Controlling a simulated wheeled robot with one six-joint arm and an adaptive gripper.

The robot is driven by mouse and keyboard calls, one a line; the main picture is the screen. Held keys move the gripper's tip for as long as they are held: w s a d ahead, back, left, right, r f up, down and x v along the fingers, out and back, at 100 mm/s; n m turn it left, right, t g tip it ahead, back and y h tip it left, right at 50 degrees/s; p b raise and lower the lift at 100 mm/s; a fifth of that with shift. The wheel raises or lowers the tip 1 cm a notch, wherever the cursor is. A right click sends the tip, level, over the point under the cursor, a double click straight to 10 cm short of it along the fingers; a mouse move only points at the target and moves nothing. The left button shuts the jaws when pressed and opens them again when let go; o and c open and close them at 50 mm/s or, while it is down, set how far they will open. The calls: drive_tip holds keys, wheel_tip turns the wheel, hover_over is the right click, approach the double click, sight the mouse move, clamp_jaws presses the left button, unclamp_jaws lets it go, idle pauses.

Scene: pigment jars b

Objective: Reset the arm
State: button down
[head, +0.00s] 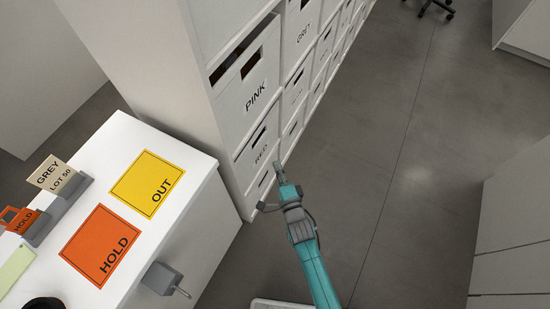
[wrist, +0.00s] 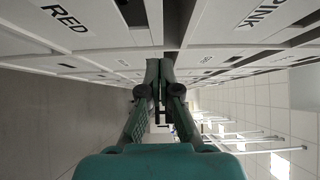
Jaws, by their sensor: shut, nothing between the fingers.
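My gripper (head: 279,167) is at the end of my teal arm in the head view, in front of the white drawer cabinet (head: 170,75). It hangs over the floor beside the drawer marked RED (head: 262,149). In the wrist view my gripper (wrist: 159,66) has its two fingers together with nothing between them. I cannot tell whether the fingertips touch a drawer front.
The drawer marked PINK (head: 250,88) is above RED, its top slot dark. At left a white counter (head: 128,140) bears a yellow OUT mat (head: 135,171), an orange HOLD mat (head: 90,235) and a GREY card (head: 55,175). Grey floor (head: 400,130) lies open to the right.

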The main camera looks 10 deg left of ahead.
drive_tip(key=shift+s+d, duration=0.15)
drive_tip(key=shift+s, duration=0.2)
drive_tip(key=s+d+r+n+h, duration=0.2)
drive_tip(key=s+d+n, duration=0.1)
drive_tip(key=s+d, duration=0.65)
drive_tip(key=s+d+r+n+h, duration=0.1)
drive_tip(key=s+d+n+h, duration=0.15)
drive_tip(key=s+d, duration=0.7)
drive_tip(key=s+d+r+n+g+h, duration=0.1)
drive_tip(key=s+d+r+n+h, duration=0.2)
drive_tip(key=s+r+n, duration=0.4)
drive_tip(key=s+d+r, duration=0.1)
drive_tip(key=s+r, duration=0.8)
drive_tip(key=s, duration=0.3)
drive_tip(key=shift+s+r+g, duration=0.15)
drive_tip(key=shift+r+g, duration=0.15)
drive_tip(key=shift+n, duration=0.25)
